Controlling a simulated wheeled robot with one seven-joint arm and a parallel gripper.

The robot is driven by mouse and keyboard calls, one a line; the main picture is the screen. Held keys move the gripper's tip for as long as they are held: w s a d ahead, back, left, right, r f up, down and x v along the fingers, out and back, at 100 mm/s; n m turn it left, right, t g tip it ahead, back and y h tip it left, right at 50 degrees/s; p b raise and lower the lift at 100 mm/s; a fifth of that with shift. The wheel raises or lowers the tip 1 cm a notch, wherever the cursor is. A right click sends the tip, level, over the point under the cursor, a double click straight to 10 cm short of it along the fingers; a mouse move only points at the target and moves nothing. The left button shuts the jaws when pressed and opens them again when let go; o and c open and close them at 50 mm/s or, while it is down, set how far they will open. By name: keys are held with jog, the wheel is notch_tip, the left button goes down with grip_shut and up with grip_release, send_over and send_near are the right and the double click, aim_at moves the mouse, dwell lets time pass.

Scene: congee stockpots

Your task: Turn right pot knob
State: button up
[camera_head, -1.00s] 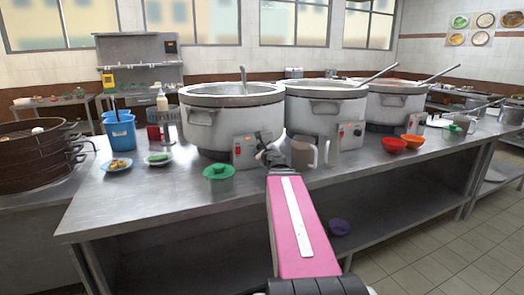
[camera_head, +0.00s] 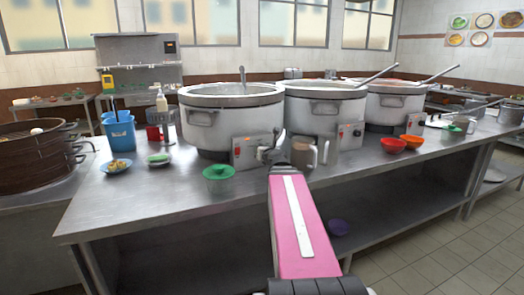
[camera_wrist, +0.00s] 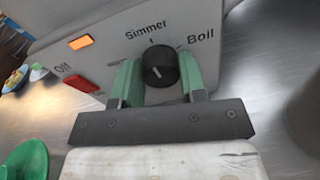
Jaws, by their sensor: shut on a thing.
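The black knob (camera_wrist: 158,65) is on a grey control box (camera_wrist: 110,50) marked Off, Simmer and Boil. My gripper (camera_wrist: 160,82) has its two green-padded fingers on either side of the knob, shut on it. A small pale pointer mark shows on the knob face; I cannot tell for sure which setting it points to. In the head view, my gripper (camera_head: 271,151) is at the control box (camera_head: 245,152) of the leftmost large pot (camera_head: 225,115). The middle pot (camera_head: 325,110) and the rightmost pot (camera_head: 388,102) stand beyond it with their own boxes.
Red bowls (camera_head: 394,145) sit further right. A blue bucket (camera_head: 120,133) and small plates are at the left. The counter's front strip (camera_head: 160,205) is clear.

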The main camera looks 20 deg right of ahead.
jog(key=shift+m, duration=0.3)
jog(key=o, duration=0.9)
jog(key=shift+s, duration=0.1)
